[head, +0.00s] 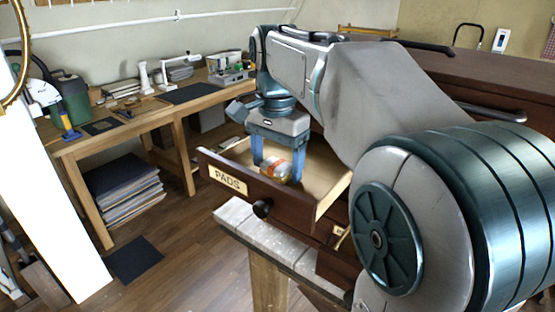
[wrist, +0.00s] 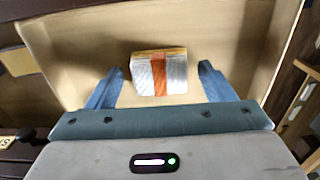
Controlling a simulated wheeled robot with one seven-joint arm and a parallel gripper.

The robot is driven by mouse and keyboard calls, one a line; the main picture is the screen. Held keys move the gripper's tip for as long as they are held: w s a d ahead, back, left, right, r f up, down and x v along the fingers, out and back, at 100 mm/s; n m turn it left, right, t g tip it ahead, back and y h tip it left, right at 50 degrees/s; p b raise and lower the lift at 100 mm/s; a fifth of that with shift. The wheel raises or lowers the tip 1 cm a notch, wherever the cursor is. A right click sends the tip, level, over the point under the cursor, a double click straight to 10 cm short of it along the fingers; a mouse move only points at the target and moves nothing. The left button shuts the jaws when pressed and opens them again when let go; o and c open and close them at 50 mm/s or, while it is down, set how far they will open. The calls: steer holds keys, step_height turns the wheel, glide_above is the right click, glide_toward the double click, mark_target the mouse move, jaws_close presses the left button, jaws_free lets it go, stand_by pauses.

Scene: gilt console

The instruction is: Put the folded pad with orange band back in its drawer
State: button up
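The folded pad (head: 274,168) is whitish with an orange band and lies inside the open drawer marked PADS (head: 229,181). The wrist view shows the pad (wrist: 159,73) on the pale drawer floor (wrist: 240,40). My gripper (head: 277,170) points down into the drawer, with its blue fingers on either side of the pad. In the wrist view my gripper (wrist: 160,70) is open, with a clear gap between each finger and the pad. The pad's underside is hidden.
The drawer's dark front has a round knob (head: 262,208). A whitish ledge (head: 270,243) lies below it. A wooden workbench (head: 110,130) with tools stands at the left, with a stack of dark sheets (head: 122,190) beneath. My arm covers much of the right side.

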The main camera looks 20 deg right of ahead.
mark_target(276, 164)
steer(key=shift+r, duration=0.1)
step_height(276, 164, up, 12)
steer(key=p, duration=0.1)
stand_by(0.6)
stand_by(1.2)
